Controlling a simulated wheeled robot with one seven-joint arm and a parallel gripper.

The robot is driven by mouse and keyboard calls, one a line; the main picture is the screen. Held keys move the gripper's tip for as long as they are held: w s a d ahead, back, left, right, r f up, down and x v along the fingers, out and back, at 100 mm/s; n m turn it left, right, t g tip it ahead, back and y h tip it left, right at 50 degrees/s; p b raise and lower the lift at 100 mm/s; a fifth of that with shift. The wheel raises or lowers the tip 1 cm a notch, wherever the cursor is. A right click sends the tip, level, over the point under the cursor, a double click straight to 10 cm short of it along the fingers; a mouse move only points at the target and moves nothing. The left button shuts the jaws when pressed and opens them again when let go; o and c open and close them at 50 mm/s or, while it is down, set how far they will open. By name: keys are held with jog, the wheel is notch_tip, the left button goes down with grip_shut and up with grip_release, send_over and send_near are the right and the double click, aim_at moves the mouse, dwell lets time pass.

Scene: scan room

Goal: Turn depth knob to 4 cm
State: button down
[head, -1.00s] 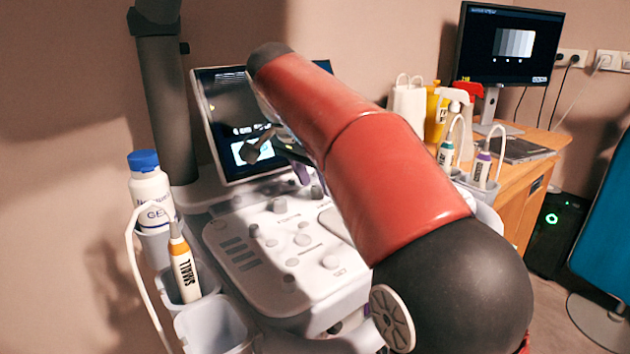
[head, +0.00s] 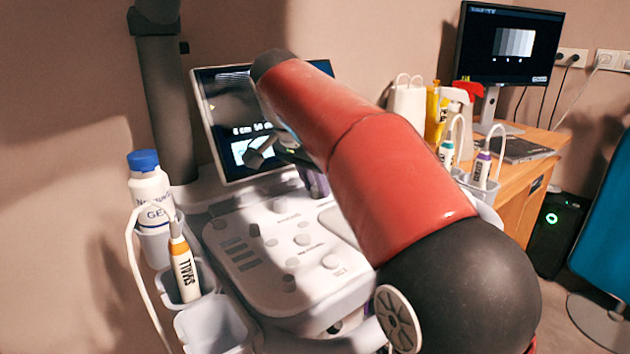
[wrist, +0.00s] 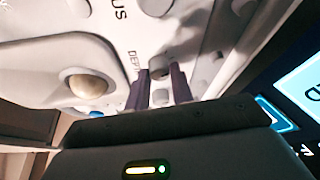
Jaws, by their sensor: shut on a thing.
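In the wrist view the depth knob (wrist: 158,66), a small grey cylinder, stands on the white console panel beside a partly hidden label starting "DEPT". My gripper (wrist: 160,74) is shut on it, with one dark purple finger on each side. In the head view my red arm hides the depth knob and most of my gripper; a purple finger (head: 315,183) shows below the arm. The scanner screen (head: 222,108) is partly covered by my arm; its small text seems to read "6 cm" with another value after it.
The control panel (head: 262,290) carries several other knobs close by. A trackball (wrist: 92,87) lies left of my fingers. A gel bottle (head: 151,187) and a probe marked SMALL (head: 184,268) stand at the console's left side. A wooden desk (head: 525,185) is at right.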

jog(key=n+t+y, duration=0.1)
jog(key=n, duration=0.3)
jog(key=shift+d, duration=0.15)
jog(key=shift+n+t+y, duration=0.3)
jog(key=shift+n+y, duration=0.5)
jog(key=shift+n, duration=1)
jog(key=c, duration=1.2)
grip_release()
